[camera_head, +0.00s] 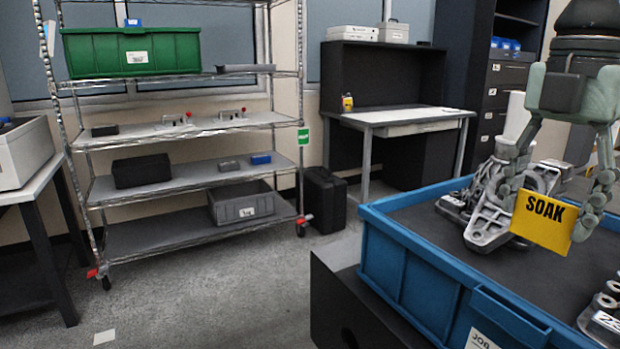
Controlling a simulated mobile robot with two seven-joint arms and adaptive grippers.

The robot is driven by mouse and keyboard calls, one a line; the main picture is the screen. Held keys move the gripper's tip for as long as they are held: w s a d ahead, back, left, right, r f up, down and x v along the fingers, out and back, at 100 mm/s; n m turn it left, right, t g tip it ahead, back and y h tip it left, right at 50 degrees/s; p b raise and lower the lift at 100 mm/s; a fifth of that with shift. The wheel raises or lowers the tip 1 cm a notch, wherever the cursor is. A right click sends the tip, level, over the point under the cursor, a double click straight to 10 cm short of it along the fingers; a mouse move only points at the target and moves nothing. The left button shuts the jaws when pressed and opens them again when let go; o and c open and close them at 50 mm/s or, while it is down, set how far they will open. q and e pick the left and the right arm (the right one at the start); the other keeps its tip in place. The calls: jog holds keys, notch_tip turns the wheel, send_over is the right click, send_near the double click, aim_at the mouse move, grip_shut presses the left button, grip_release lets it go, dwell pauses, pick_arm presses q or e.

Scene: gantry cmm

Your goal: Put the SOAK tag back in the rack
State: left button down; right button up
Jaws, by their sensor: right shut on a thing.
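The yellow SOAK tag (543,220) with black letters is at the right, slightly tilted, over the blue bin. My right gripper (550,197) comes down from the top right and is shut on the tag, with finger parts at its left and right edges. A metal casting (487,236) stands in the bin just left of the tag and is partly covered by it. My left gripper is out of view. A wire shelf rack (195,180) stands at the left; I cannot tell whether it is the tag's rack.
The blue bin (402,268) fills the lower right, with metal parts in its right corner. A green bin (132,53) is on the wire rack's upper shelf. A workbench (410,117) and a black case (325,200) stand behind. The grey floor (235,275) at the left is mostly clear.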

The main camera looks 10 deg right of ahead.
jog(key=shift+s+a+f, duration=0.15)
jog(key=shift+a, duration=0.05)
jog(key=shift+d, duration=0.1)
